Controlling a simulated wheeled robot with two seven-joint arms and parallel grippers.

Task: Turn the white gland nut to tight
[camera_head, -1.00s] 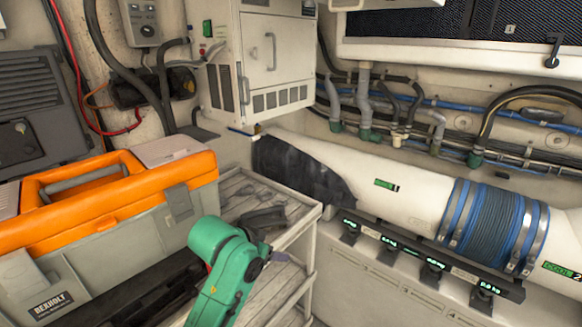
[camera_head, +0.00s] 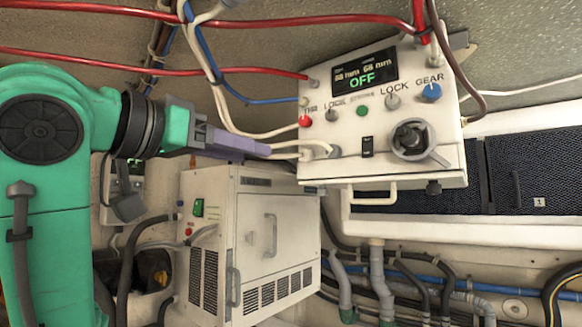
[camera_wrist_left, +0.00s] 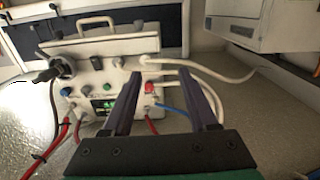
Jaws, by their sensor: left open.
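A white control box (camera_head: 385,110) with a display reading OFF hangs at the upper right in the head view. White cables enter its lower left side at a pale fitting, which looks like the white gland nut (camera_head: 322,149); it is small, and its marking cannot be read. In the wrist view the white nut (camera_wrist_left: 147,62) shows at the box's side, beyond the fingers. My left gripper (camera_head: 262,149) points right towards this fitting, a little apart from it. In the wrist view the left gripper (camera_wrist_left: 160,74) has spread purple fingers with nothing held between them. My right gripper is not in view.
Red cables (camera_head: 240,22) and a blue cable (camera_head: 228,85) run close above my left gripper into the box. A red knob (camera_head: 305,121) sits near the nut. A white cabinet (camera_head: 255,245) stands below. Dark mesh panels (camera_head: 525,170) lie to the right.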

